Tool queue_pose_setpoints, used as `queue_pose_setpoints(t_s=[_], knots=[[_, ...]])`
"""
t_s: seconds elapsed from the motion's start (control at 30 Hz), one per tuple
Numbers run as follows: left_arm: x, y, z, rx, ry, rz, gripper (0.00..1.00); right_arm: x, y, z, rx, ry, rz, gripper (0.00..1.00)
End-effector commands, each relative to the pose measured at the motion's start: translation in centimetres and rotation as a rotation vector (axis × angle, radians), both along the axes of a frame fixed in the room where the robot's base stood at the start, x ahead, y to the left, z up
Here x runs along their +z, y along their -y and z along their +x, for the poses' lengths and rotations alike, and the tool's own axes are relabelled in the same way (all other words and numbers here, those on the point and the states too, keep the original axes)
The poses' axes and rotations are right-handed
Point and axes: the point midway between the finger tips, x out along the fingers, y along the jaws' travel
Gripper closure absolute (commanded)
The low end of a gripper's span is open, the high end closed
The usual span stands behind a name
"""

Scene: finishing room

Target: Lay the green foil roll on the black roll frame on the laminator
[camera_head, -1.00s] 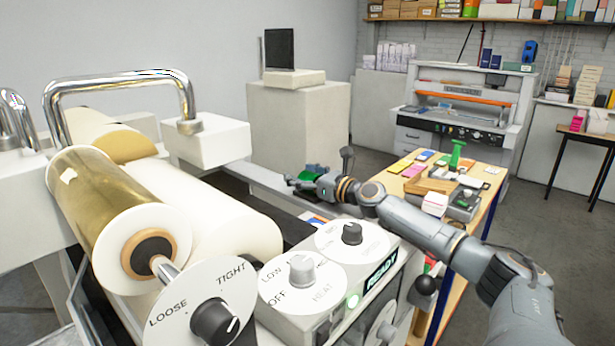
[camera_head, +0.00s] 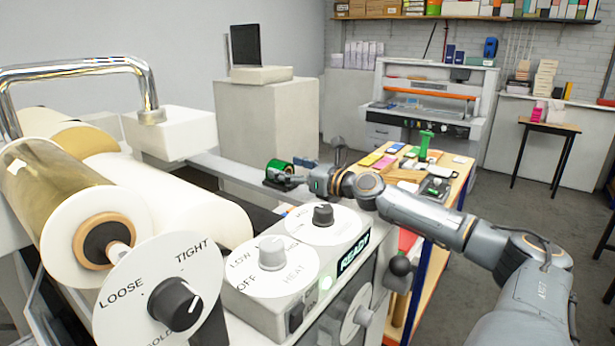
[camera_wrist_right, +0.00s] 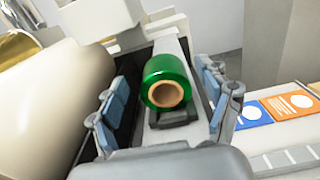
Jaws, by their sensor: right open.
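The green foil roll (camera_wrist_right: 166,76) lies on the black roll frame (camera_wrist_right: 173,119) in the right wrist view, its tan core end facing the camera. In the head view, the roll (camera_head: 279,169) and the frame (camera_head: 283,182) show just left of my right gripper (camera_head: 306,177), at the far end of the laminator (camera_head: 210,164). In the wrist view my right gripper (camera_wrist_right: 166,98) is open, with one blue-padded finger on each side of the roll and a gap on both sides. My left gripper is not in view.
A large gold film roll (camera_head: 62,190) and a chrome bar (camera_head: 100,68) stand at left on the laminator. Control dials (camera_head: 272,252) are in front. A wooden table (camera_head: 440,195) with cards and tools stands right, beyond my right arm. Coloured cards (camera_wrist_right: 290,103) lie right in the wrist view.

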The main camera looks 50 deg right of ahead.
Motion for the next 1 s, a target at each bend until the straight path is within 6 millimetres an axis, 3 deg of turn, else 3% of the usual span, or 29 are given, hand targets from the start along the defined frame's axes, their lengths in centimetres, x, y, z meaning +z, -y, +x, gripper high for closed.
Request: queue_pose_setpoints(t_s=[0.5, 1.0], knots=[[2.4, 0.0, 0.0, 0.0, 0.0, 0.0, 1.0, 0.1, 0.6, -5.2, -0.003, -0.002, 0.003, 0.22], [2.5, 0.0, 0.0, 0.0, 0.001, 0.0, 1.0, 0.1, 0.6, -5.6, -0.003, -0.002, 0.0, 0.22]])
